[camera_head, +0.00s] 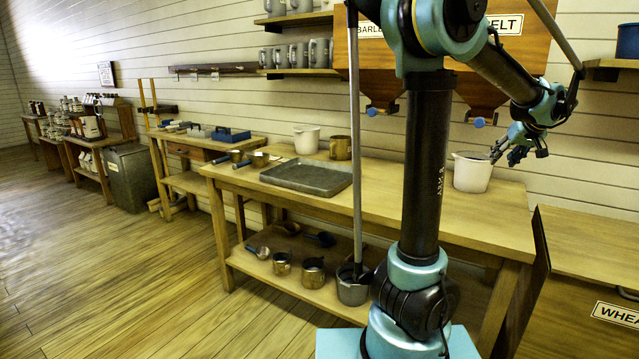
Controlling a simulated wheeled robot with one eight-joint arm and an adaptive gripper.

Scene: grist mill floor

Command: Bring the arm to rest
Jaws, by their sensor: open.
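My gripper (518,148) hangs at the right end of my arm, which reaches over to the right of my column. Its fingers are spread open, and no object shows between them. It is in the air in front of the wall, just right of a white pot (472,172) on the wooden workbench (400,205). In the picture the fingers come close to the pot's right rim. I cannot tell whether they touch it.
A grey tray (306,190), a white pot (306,139) and a brass mug (340,147) stand on the bench. Cups and scoops sit on its lower shelf. A bin marked "WHEA" (590,255) stands at right. Hoppers (385,85) hang behind. The floor (120,260) at left is clear.

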